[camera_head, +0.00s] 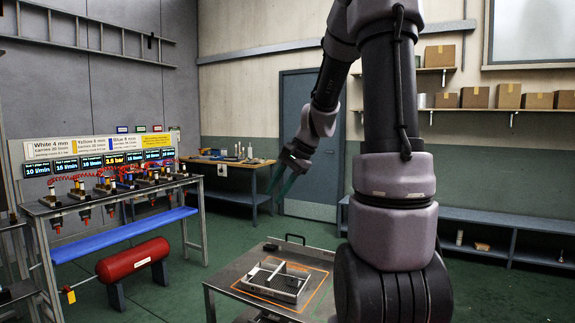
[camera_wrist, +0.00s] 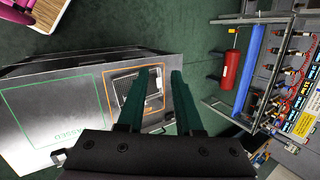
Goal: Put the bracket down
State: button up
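My gripper (camera_wrist: 157,77) shows two green fingers spread apart in the wrist view, with no part visible between them. It also hangs in the air beyond the table in the head view (camera_head: 284,181). I cannot make out a bracket in either view. A grey metal tray with dividers (camera_head: 304,274) sits inside an orange outline on the metal table (camera_head: 226,279). The tray also shows in the wrist view (camera_wrist: 159,93), partly hidden by the left finger. Its contents are too small to tell. A green outline with lettering (camera_wrist: 72,134) marks the table beside the orange one.
A rack of hoses and displays (camera_head: 120,185) stands at the left, with a blue beam (camera_head: 125,234) and red tank (camera_head: 132,258) below. A workbench (camera_head: 226,163) stands at the back by a door (camera_head: 309,140). Green floor (camera_head: 200,280) is open between rack and table.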

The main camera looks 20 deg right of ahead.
jog(key=s+a+r+n+t+h, duration=0.1)
jog(key=s+a+r+n, duration=0.1)
jog(key=s+r, duration=0.3)
jog(key=s+a+r+n+t+h, duration=0.1)
jog(key=s+r+n, duration=0.4)
jog(key=s, duration=0.9)
jog(key=shift+a+r+t+h, duration=0.25)
jog(key=shift+a+t+h, duration=0.15)
jog(key=shift+a+t, duration=0.5)
jog(key=shift+a, duration=0.15)
